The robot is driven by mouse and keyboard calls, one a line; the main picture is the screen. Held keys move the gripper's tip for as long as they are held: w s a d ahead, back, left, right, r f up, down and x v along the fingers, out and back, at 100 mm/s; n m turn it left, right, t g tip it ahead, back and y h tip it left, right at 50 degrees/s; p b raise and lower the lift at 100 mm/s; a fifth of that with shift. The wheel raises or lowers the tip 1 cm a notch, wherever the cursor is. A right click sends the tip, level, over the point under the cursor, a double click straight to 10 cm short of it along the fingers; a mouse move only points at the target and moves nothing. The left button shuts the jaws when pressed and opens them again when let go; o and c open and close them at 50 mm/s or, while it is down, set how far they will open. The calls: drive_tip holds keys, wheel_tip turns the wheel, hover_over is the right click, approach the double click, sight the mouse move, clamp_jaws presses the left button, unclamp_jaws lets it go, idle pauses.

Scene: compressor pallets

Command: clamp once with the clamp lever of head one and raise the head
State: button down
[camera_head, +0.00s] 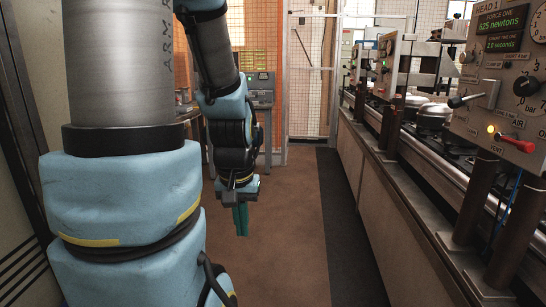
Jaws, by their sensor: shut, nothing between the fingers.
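The head one panel (507,70) stands at the right, labelled HEAD 1, with a green display reading 625 newtons and 2.0 seconds. A lever with a dark knob (458,102) sticks out from the left side of this panel; I take it for the clamp lever. A red air handle (516,142) sits below it beside a lit yellow lamp (490,129). My gripper (241,220) hangs pointing down over the aisle in the middle, shut and empty, with teal fingers. It is far left of the panel and touches nothing. The clamping part of head one is not clearly visible.
A bench with a conveyor line (421,205) runs along the right, with brown posts (475,200) at its near edge. A silver domed part (433,115) sits on the line. Another head panel (388,62) stands farther back. The brown aisle floor (285,240) is clear.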

wheel_tip(320, 180, up, 4)
drive_tip(key=shift+r+p, duration=0.15)
drive_tip(key=shift+p, duration=1)
drive_tip(key=c, duration=1.5)
unclamp_jaws()
